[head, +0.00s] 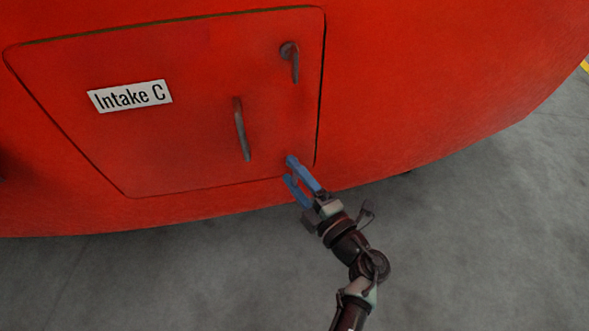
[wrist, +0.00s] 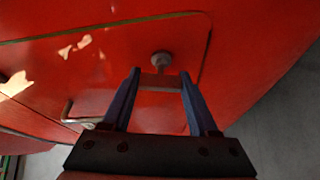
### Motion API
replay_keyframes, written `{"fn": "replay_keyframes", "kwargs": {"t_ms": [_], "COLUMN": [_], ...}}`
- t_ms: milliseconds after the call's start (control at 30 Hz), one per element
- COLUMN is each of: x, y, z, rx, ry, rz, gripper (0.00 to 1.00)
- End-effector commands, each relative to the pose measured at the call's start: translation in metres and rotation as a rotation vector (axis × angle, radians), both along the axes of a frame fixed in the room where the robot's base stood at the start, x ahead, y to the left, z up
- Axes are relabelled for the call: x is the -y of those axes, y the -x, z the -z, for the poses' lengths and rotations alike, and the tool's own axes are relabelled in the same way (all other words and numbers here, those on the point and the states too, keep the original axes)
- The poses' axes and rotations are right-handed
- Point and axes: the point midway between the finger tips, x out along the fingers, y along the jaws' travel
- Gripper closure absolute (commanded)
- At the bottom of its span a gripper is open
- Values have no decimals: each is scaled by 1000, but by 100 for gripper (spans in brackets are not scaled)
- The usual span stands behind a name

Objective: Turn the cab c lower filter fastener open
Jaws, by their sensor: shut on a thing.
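The red hatch labelled Intake C (head: 190,140) is closed flush in the red nosecone. Its lower fastener is hidden behind my fingers in the head view, near the hatch's lower right corner. In the wrist view the round pivot of the lower fastener (wrist: 161,60) shows just beyond my fingertips, with its brownish lever lying crosswise between the fingers. My gripper (head: 290,168), with blue fingers, reaches up to the hatch from below right. It also shows in the wrist view (wrist: 160,78), shut on the lever.
The upper fastener (head: 290,60) sits near the hatch's upper right corner, its lever hanging down. A bar handle (head: 242,130) stands left of my gripper; it also shows in the wrist view (wrist: 68,112). Grey floor (head: 480,240) lies open below the nosecone.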

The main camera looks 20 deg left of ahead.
Motion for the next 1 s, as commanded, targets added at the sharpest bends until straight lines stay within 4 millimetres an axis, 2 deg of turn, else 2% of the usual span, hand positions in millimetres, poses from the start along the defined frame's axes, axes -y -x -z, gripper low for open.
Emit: {"fn": "replay_keyframes", "kwargs": {"t_ms": [400,900,933,1000], "x": [0,0,0,0], "y": [0,0,0,0], "z": [0,1,1,1], "rx": [87,96,96,95], "ry": [132,145,145,145], "rz": [1,1,1,1], "gripper": [96,96,35,22]}}
